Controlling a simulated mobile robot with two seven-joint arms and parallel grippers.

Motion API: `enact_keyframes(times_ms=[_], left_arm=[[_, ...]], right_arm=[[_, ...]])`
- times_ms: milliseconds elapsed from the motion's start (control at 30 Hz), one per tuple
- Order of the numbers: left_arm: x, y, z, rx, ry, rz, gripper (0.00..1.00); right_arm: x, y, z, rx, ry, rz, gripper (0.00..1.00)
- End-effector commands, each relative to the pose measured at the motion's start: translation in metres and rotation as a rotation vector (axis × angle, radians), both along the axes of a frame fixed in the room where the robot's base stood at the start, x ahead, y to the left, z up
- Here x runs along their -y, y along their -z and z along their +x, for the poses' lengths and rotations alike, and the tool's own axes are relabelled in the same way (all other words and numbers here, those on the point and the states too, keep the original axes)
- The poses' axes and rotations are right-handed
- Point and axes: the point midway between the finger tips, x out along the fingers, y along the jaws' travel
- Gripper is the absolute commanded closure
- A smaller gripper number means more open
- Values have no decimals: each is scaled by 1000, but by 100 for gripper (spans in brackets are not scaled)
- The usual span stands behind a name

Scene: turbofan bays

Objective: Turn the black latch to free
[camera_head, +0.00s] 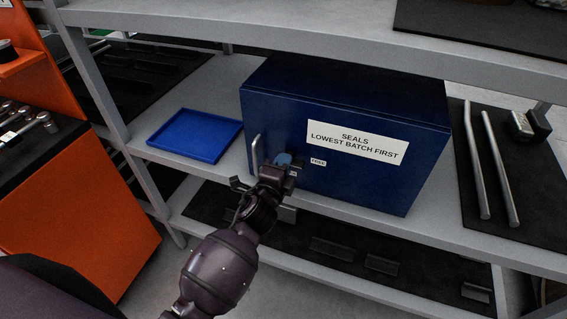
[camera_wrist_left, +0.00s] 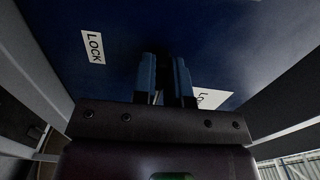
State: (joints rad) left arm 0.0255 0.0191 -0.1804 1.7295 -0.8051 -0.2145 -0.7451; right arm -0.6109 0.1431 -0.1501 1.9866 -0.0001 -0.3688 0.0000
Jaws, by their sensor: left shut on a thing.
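A dark blue cabinet (camera_head: 350,180) stands on the grey shelf, with a white sign reading "SEALS LOWEST BATCH FIRST". My left gripper (camera_head: 284,163) is at the left part of its front face, just right of a metal pull handle (camera_head: 256,152). In the left wrist view, the gripper's blue-sided fingers (camera_wrist_left: 166,75) are shut on the dark latch (camera_wrist_left: 165,48), which is mostly hidden between them. A "LOCK" label (camera_wrist_left: 93,46) shows beside them there. A small "FREE" label (camera_head: 318,162) is right of the gripper in the head view. My right gripper is not in view.
A blue tray (camera_head: 195,136) lies left of the cabinet. Two metal bars (camera_head: 490,165) lie on a dark mat to the right. An upper shelf (camera_head: 300,30) hangs above the cabinet. An orange tool cart (camera_head: 80,215) stands at the left.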

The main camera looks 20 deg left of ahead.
Motion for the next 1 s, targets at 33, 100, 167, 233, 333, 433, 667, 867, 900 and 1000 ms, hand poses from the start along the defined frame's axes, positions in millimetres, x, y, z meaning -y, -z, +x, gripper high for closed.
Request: enact_keyframes(times_ms=[33, 100, 167, 233, 333, 433, 667, 867, 900, 1000], left_arm=[[0, 0, 0, -1, 0, -5, 100], [0, 0, 0, -1, 0, -5, 100], [0, 0, 0, -1, 1, -5, 100], [0, 0, 0, -1, 1, -5, 84], [0, 0, 0, -1, 0, -4, 68], [0, 0, 0, -1, 0, -3, 62], [0, 0, -1, -1, 0, -1, 62], [-1, 1, -16, -2, -1, -1, 62], [-1, 1, -22, -2, -1, -1, 62], [-2, 1, -39, -2, 0, -1, 62]], right_arm=[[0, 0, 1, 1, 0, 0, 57], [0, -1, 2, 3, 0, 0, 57], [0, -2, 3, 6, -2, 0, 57], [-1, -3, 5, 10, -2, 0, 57], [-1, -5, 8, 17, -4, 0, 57], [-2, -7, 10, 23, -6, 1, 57], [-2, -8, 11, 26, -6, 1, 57], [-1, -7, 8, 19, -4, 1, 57], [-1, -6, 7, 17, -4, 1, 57], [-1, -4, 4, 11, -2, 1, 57]])
